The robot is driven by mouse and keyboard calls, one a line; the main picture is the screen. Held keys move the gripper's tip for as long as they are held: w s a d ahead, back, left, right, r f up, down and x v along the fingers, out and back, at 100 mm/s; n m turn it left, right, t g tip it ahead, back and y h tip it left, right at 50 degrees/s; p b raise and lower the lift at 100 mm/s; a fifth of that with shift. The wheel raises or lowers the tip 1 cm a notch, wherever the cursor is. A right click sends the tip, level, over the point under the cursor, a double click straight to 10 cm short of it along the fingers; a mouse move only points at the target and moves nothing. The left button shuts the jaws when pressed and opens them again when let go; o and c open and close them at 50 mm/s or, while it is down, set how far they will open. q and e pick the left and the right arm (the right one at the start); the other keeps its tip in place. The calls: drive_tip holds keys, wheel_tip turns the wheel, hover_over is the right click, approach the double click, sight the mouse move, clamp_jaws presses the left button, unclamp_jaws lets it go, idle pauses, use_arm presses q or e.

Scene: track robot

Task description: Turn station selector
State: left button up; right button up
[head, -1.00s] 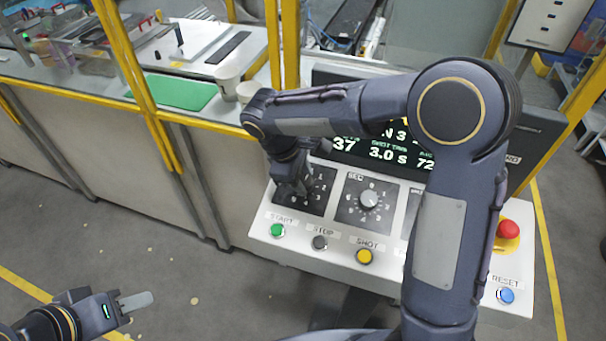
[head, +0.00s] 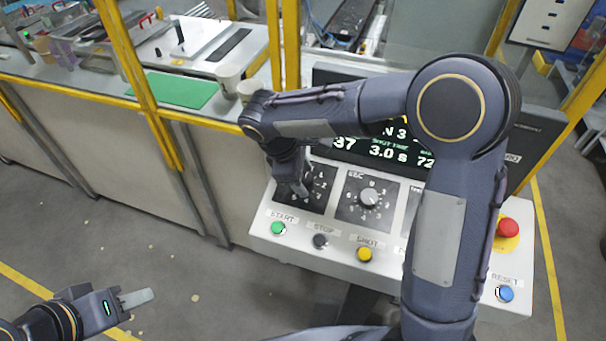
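The control panel (head: 325,257) stands in front of me with a dark left dial plate (head: 318,206), numbered around its edge. My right gripper (head: 302,190) is over this left dial, pointing down. It hides the dial's knob, and I cannot tell whether its fingers are open or shut on the knob. A second dial (head: 369,198) with a grey knob sits to its right and is uncovered. A third dial further right is mostly hidden by my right arm. My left gripper (head: 138,298) is at the lower left, over the floor, away from the panel; its finger gap is not clear.
Below the dials are a green start button (head: 278,228), a black stop button (head: 320,241) and a yellow shot button (head: 365,254). A red emergency button (head: 508,228) and blue reset button (head: 505,293) are at the right. A display (head: 385,150) stands behind. Yellow posts rise at left.

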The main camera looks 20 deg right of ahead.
drive_tip(key=shift+o, duration=0.5)
drive_tip(key=shift+r, duration=0.1)
drive_tip(key=b+v, duration=0.1)
drive_tip(key=v, duration=0.6)
drive_tip(key=shift+r, duration=0.35)
drive_tip(key=shift+a, duration=0.1)
